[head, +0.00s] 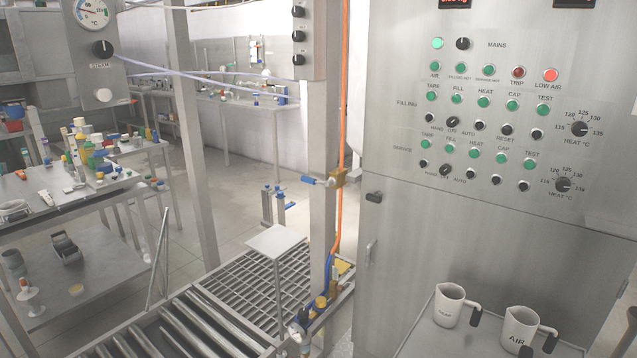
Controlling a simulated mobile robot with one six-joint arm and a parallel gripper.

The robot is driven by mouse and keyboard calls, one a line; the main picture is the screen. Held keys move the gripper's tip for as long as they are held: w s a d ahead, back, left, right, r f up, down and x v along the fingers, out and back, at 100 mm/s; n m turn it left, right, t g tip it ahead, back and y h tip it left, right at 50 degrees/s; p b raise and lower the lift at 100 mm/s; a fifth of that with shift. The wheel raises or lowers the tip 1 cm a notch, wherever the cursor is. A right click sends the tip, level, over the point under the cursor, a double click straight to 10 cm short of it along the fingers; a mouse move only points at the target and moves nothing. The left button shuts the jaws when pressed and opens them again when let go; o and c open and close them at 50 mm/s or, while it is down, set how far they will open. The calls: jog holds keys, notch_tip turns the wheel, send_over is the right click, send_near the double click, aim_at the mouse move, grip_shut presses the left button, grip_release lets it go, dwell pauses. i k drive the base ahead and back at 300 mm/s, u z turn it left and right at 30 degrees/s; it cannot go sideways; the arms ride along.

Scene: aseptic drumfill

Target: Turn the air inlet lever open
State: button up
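The air inlet lever (316,181) looks to be the short blue handle on a brass valve body (340,179). The valve sits on the vertical orange air line (343,90), beside a grey post. The lever points left and lies nearly level, crosswise to the line. The LOW AIR lamp (550,75) on the control panel glows bright red. My gripper is not in view, and nothing touches the lever.
A grey control cabinet (420,150) stands close on the right of the valve. White mugs marked with labels, one AIR (519,330), stand on a ledge below. A roller conveyor (170,325) and a small square stand (275,241) occupy the floor at lower left.

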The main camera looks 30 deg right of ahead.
aim_at(304, 178)
jog(key=z, duration=0.9)
jog(key=k, duration=0.15)
jog(key=u, duration=1.65)
jog(key=i, duration=0.8)
